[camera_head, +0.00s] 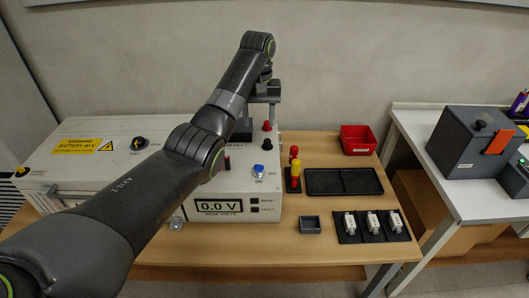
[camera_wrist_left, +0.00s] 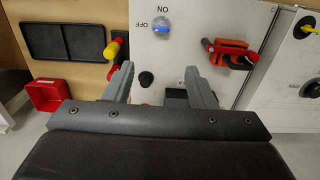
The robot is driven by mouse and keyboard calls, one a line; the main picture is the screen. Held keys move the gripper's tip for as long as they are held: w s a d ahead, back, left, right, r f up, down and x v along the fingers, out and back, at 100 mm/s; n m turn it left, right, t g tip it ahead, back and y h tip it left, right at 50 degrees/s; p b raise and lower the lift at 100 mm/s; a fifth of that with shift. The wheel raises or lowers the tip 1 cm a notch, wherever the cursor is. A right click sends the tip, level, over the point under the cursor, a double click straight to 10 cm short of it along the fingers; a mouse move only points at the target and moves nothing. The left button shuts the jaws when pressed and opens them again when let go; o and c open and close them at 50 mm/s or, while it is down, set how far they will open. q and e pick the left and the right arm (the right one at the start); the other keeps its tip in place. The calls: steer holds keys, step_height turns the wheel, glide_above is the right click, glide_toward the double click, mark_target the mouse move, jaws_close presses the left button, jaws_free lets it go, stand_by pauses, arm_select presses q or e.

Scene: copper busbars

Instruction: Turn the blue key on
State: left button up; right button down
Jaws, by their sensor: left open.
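The blue key (camera_head: 258,171) stands on the front right of the white box's top panel, with ON and OFF printed beside it. It also shows at the top of the left wrist view (camera_wrist_left: 161,27), beyond my fingertips. I cannot tell which label the key points to. My left gripper (camera_head: 265,92) is over the back of the box, behind the key. In the left wrist view its two grey fingers (camera_wrist_left: 161,82) are apart with nothing between them, and the key is clear of them. My right gripper is in neither view.
Red and black knobs (camera_head: 267,126) are behind the key. A red-and-black lever part (camera_wrist_left: 230,53) sits beside it. Yellow-and-red handled tools (camera_head: 295,168), a black tray (camera_head: 344,194) and a red bin (camera_head: 357,139) are to the right. My left arm hides the panel's middle.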

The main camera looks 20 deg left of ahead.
arm_select(q)
glide_toward(259, 168)
step_height(259, 168, down, 7)
steer(key=shift+r+b, duration=0.1)
steer(key=shift+b, duration=0.25)
steer(key=shift+f, duration=0.65)
steer(key=c, duration=1)
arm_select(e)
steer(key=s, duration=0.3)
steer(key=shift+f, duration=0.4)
